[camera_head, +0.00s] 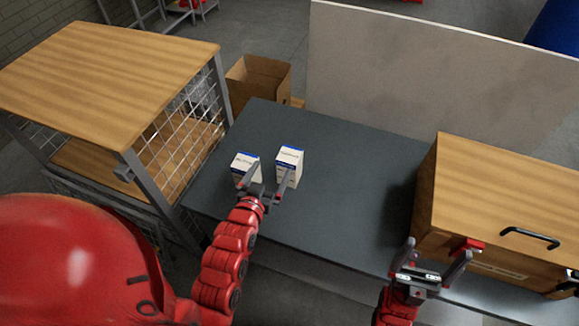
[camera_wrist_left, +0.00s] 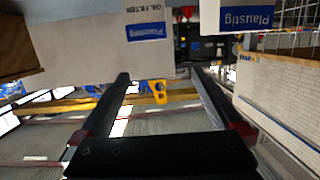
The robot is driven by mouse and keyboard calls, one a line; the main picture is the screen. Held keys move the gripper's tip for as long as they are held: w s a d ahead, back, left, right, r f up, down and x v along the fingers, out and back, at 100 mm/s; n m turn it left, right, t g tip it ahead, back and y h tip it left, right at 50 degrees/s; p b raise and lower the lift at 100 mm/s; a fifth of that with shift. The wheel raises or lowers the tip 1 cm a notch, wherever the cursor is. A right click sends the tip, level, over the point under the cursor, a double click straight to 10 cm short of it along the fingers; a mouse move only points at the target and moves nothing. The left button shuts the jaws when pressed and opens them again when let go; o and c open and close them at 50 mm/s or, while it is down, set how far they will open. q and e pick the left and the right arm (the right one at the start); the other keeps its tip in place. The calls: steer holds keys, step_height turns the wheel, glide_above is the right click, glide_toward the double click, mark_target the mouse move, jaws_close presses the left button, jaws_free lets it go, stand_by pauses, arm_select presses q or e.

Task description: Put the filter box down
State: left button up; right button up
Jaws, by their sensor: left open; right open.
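Two white filter boxes with blue bands stand on the dark grey table, a left one (camera_head: 243,170) and a right one (camera_head: 290,161). My left gripper (camera_head: 271,168) is open, its fingers close to the two boxes in the head view. In the left wrist view, one box labelled OIL FILTER (camera_wrist_left: 148,20) shows beyond the open fingertips (camera_wrist_left: 159,76), and another labelled box (camera_wrist_left: 247,15) is at upper right. Nothing shows between the fingers there. My right gripper (camera_head: 439,248) is open and empty, near the table's front edge.
The dark table (camera_head: 340,175) is clear between the boxes and a wooden cabinet (camera_head: 505,190) with a black handle on the right. A wood-topped mesh cage (camera_head: 110,75) stands left. An open cardboard box (camera_head: 258,82) and a grey panel (camera_head: 430,80) are behind.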

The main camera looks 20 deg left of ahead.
mark_target(287, 166)
arm_select(q)
steer(key=w+f+b, duration=0.1)
steer(key=w+d+f+g+b, duration=0.1)
steer(key=w+f+b, duration=0.1)
steer(key=w+f+g+b, duration=0.1)
steer(key=f+b, duration=0.1)
steer(key=shift+w+d+f+m+h, duration=0.1)
steer(key=shift+w+d+m+h, duration=0.2)
steer(key=shift+d, duration=0.1)
steer(key=x, duration=0.4)
steer(key=shift+w+f+p, duration=0.2)
steer(key=shift+w+p, duration=0.15)
steer(key=shift+p+x, duration=0.75)
steer(key=shift+x, duration=1.6)
steer(key=shift+w+a+f, duration=0.1)
steer(key=shift+w+f, duration=0.2)
steer(key=shift+w, duration=0.15)
jaws_close()
